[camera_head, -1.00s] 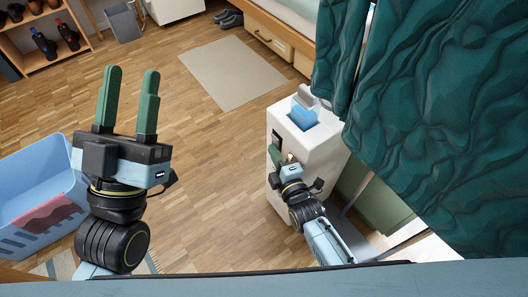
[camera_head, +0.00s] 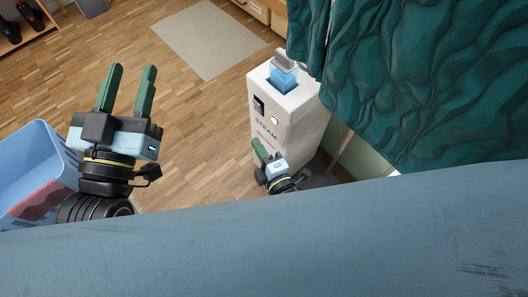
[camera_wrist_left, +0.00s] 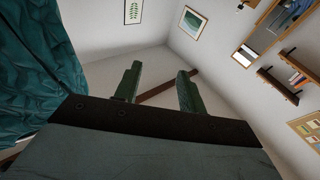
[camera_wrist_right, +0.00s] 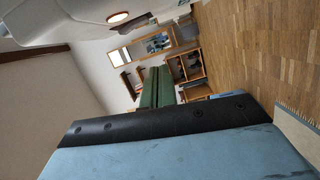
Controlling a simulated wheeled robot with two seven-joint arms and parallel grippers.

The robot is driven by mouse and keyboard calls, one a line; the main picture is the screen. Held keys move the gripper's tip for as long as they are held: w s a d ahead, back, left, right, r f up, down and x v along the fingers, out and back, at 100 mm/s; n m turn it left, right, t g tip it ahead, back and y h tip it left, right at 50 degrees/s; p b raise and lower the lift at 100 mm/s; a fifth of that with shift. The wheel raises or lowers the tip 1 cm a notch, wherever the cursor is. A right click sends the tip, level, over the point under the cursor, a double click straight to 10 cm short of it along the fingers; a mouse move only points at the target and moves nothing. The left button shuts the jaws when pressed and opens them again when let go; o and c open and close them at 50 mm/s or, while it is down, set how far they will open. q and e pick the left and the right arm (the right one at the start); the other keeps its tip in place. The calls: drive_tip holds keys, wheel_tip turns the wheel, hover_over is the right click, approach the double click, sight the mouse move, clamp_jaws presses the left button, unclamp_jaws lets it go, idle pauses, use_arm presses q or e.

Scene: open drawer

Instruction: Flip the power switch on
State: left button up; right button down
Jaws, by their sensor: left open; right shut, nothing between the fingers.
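The white steamer box (camera_head: 290,115) marked "STEAM" stands on the floor right of centre in the head view. A black power switch (camera_head: 259,105) sits on its front face near the top, with a round pale button (camera_head: 274,121) lower and to the right. The button also shows lit in the right wrist view (camera_wrist_right: 117,17). My right gripper (camera_head: 262,148) is shut and empty, in front of the box's lower front and below the switch; I cannot tell whether it touches the box. My left gripper (camera_head: 131,75) is open and empty, raised at the left, far from the box.
A teal curtain (camera_head: 415,75) hangs close behind and right of the box. A blue basket (camera_head: 35,165) with a red cloth stands at the left. A beige rug (camera_head: 208,40) lies at the back. The wooden floor between left gripper and box is clear.

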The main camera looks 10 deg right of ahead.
use_arm(q)
drive_tip(key=shift+w+a+f+g+y+p, duration=0.1)
drive_tip(key=shift+f+g+y+p, duration=0.1)
drive_tip(key=shift+f+g, duration=0.4)
drive_tip(key=shift+w+a+f+g+y+p, duration=0.1)
drive_tip(key=shift+f+g+y, duration=0.2)
drive_tip(key=shift+f, duration=0.5)
drive_tip(key=shift+w+a+f+g+y+p, duration=0.1)
drive_tip(key=shift+f+g, duration=0.4)
drive_tip(key=shift+f, duration=0.2)
use_arm(e)
drive_tip(key=shift+v, duration=1.5)
drive_tip(key=shift+f, duration=0.1)
